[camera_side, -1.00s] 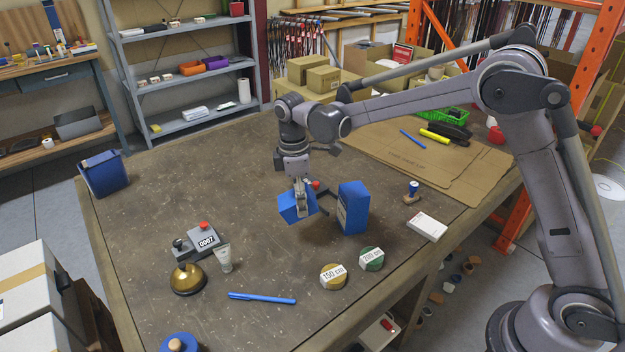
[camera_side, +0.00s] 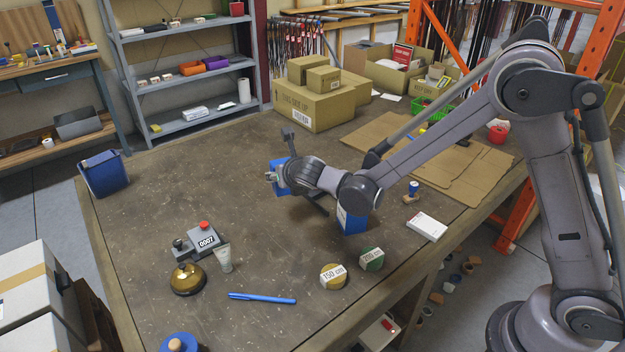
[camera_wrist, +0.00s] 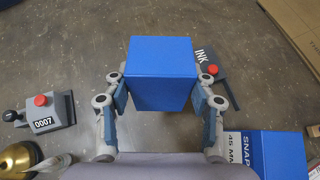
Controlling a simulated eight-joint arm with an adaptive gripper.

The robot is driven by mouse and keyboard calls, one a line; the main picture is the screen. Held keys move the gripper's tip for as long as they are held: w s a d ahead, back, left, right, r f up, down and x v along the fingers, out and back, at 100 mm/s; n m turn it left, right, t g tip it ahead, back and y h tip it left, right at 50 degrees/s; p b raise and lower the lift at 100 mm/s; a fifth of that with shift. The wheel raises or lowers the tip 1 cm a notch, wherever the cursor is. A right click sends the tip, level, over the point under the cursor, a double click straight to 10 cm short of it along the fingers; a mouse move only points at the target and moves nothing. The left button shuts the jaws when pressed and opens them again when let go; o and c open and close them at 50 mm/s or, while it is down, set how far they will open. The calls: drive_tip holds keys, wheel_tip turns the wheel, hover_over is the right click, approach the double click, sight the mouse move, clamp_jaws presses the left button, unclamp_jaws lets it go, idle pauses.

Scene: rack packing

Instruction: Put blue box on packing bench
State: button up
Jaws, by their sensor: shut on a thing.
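My gripper (camera_wrist: 158,95) is shut on a plain blue box (camera_wrist: 158,72), with one finger on each side of it in the wrist view. In the side view the blue box (camera_side: 279,164) shows partly behind my gripper (camera_side: 273,177), over the middle of the packing bench (camera_side: 190,155). I cannot tell its exact height above the bench top. A second, taller blue box with a white label (camera_wrist: 273,152) stands on the bench at lower right in the wrist view. In the side view my arm partly hides this labelled box (camera_side: 350,223).
An ink pad (camera_wrist: 212,62) lies beside the held box. A blue bin (camera_side: 103,174) stands back left. The left-centre bench is clear.

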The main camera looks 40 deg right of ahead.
drive_tip(key=shift+w+d+r+n+t+y, duration=0.2)
drive_tip(key=shift+w+n+t+y, duration=0.3)
drive_tip(key=shift+n+t+y, duration=0.4)
drive_tip(key=shift+w+a+r+n+t+y, duration=0.1)
drive_tip(key=shift+w+n+t+y, duration=0.2)
drive_tip(key=shift+n+y, duration=0.2)
drive_tip(key=shift+w+a+r+n+t+y, duration=0.1)
drive_tip(key=shift+w+n+t+y, duration=0.15)
drive_tip(key=shift+n+y, duration=0.2)
drive_tip(key=w+a+f, duration=0.1)
drive_tip(key=a+f, duration=0.1)
drive_tip(key=a, duration=0.1)
drive_tip(key=w+a+f, duration=0.1)
drive_tip(key=a+f, duration=0.1)
drive_tip(key=a, duration=0.2)
drive_tip(key=w+a+f, duration=0.1)
drive_tip(key=a+f, duration=0.1)
drive_tip(key=a, duration=0.2)
drive_tip(key=shift+f, duration=2.45)
drive_tip(key=shift+f, duration=0.1)
drive_tip(key=o, duration=1.4)
